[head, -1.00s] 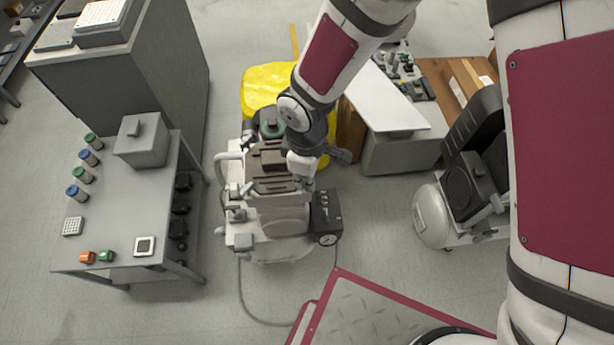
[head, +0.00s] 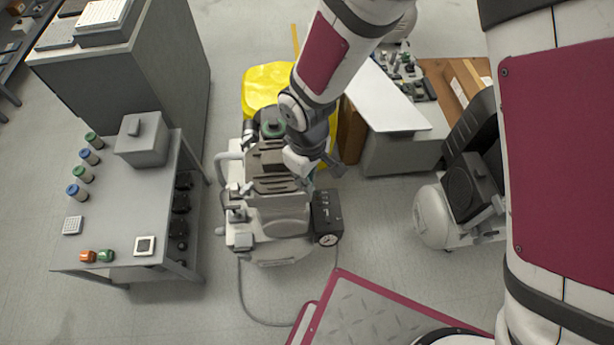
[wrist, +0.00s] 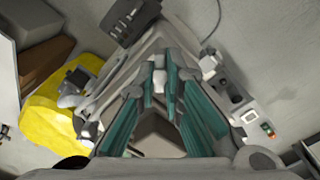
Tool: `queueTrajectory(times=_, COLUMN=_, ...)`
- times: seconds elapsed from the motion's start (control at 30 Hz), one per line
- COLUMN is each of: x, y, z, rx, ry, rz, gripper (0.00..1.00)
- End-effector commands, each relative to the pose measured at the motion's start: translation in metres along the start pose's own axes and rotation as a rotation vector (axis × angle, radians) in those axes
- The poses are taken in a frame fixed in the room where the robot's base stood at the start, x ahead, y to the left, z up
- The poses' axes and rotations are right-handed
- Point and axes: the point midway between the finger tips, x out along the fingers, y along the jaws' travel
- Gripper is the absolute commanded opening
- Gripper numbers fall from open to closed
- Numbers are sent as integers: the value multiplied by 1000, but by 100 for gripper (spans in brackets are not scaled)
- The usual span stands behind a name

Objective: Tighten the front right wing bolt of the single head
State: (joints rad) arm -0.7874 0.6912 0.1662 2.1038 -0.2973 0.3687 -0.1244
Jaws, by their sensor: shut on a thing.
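A compressor (head: 280,222) with a pale body and a dark finned head (head: 268,160) stands on the floor in the middle of the head view. My gripper (wrist: 161,76) shows in the wrist view with teal fingers closed in around a small pale piece, which looks like a wing bolt (wrist: 159,82). The bolt's shape is small and partly covered by the fingertips. In the head view my wrist is over the right side of the compressor's head, and the fingertips are largely hidden.
A bench (head: 116,215) with jars and small boxes stands left of the compressor. A yellow object (head: 268,84) lies behind it. A black box (head: 327,215) with a gauge is at its front right. A second compressor (head: 432,217) stands to the right, with bare floor between.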

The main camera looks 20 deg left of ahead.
Motion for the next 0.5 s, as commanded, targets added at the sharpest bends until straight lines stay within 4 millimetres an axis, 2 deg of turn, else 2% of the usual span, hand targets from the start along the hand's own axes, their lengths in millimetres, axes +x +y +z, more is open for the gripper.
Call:
queueTrajectory(times=0.2, x=0, y=0, z=-1, rx=-1, ry=3, rz=0, gripper=0)
queueTrajectory(times=0.23, x=0, y=0, z=-1, rx=-1, ry=3, rz=0, gripper=16)
queueTrajectory(times=0.3, x=0, y=0, z=-1, rx=-1, ry=3, rz=0, gripper=29)
queueTrajectory(times=0.5, x=0, y=0, z=-1, rx=-1, ry=1, rz=0, gripper=29)
